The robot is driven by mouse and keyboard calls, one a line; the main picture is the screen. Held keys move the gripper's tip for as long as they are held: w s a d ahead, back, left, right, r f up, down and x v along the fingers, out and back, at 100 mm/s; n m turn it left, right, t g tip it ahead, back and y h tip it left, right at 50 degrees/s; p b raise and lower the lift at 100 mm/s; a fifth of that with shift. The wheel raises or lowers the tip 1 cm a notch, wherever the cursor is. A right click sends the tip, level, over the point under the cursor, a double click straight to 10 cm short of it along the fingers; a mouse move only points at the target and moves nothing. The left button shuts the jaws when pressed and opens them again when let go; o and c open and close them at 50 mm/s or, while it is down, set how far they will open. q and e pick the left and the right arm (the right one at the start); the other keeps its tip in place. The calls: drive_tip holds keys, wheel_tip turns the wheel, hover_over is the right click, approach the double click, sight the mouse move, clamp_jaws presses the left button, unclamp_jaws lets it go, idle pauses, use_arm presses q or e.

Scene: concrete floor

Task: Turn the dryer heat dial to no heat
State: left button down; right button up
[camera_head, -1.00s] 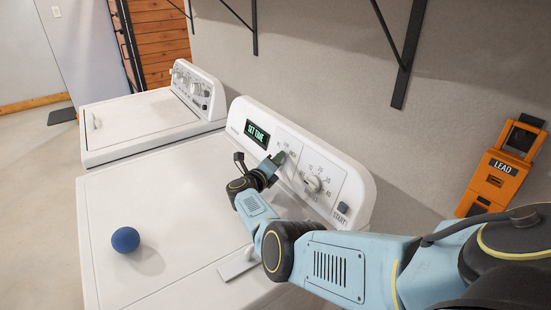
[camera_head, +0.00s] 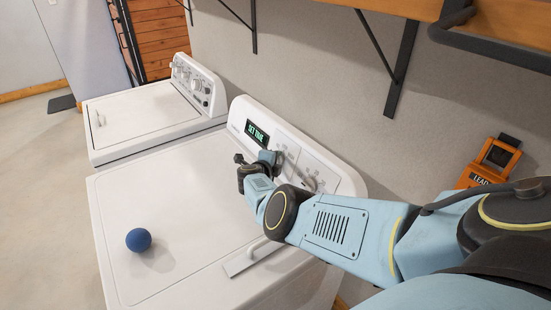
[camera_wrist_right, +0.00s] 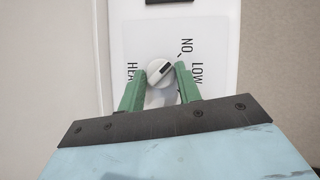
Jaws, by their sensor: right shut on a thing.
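The white dryer heat dial (camera_wrist_right: 160,73) shows in the right wrist view, on a panel lettered "NO", "LOW" and a partly hidden "HEA…". Its dark pointer mark slants up and right, toward the side with "NO" and "LOW". My right gripper (camera_wrist_right: 163,71) has its green fingers closed on either side of the dial. In the head view, my right gripper (camera_head: 278,158) is at the dryer's control panel (camera_head: 240,107) and hides the dial. My left gripper is not in view.
The dryer display (camera_head: 257,132) reads "SET TIME". A blue ball (camera_head: 138,240) rests on the dryer top. A white washer (camera_head: 150,118) stands at the left. An orange box (camera_head: 490,165) is on the right, and a shelf bracket (camera_head: 402,70) is above.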

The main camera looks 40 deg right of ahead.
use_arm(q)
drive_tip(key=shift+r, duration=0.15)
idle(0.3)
use_arm(e)
drive_tip(key=o, duration=1)
drive_tip(key=shift+a, duration=0.1)
